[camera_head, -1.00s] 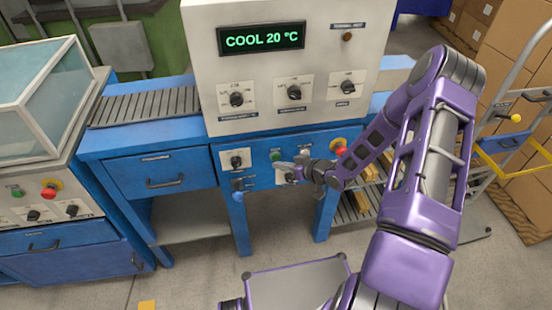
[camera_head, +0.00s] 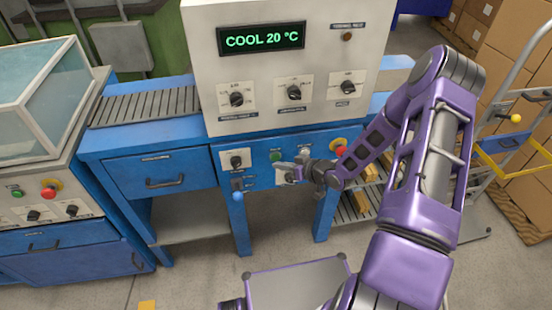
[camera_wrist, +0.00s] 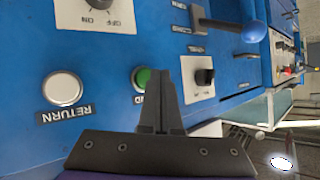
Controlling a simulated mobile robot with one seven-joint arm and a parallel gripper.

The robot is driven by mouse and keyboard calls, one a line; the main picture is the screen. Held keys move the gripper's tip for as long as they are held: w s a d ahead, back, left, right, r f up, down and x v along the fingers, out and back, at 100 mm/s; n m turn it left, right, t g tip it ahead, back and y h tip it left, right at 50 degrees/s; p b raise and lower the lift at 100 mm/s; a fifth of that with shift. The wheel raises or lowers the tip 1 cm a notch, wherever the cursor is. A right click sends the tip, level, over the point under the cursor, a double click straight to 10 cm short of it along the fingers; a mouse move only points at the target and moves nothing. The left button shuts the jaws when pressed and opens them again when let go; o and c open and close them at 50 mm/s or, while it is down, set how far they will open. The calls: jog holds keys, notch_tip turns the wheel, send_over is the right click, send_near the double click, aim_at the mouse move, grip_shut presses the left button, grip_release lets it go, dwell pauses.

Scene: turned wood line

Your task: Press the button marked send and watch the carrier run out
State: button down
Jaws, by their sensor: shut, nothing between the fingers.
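The green button (camera_wrist: 141,78) is on the blue front panel, with its label partly hidden behind my fingers; only the end, "ND", shows. It also shows in the head view (camera_head: 276,156), below the big control box. My gripper (camera_wrist: 155,74) is shut and empty, its fingertips overlapping the button's edge in the wrist view. Whether they touch it I cannot tell. In the head view my gripper (camera_head: 283,166) is close in front of the panel, just below the green button. I cannot make out a carrier in either view.
A white button marked RETURN (camera_wrist: 62,87) sits beside the green one. A small black switch (camera_wrist: 204,76) and a blue-knobbed lever (camera_wrist: 254,32) are on the other side. A red button (camera_head: 338,146) is at the right. A roller conveyor (camera_head: 145,107) runs left of the control box (camera_head: 288,65).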

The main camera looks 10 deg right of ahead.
jog(key=shift+w, duration=0.15)
jog(key=shift+w, duration=0.3)
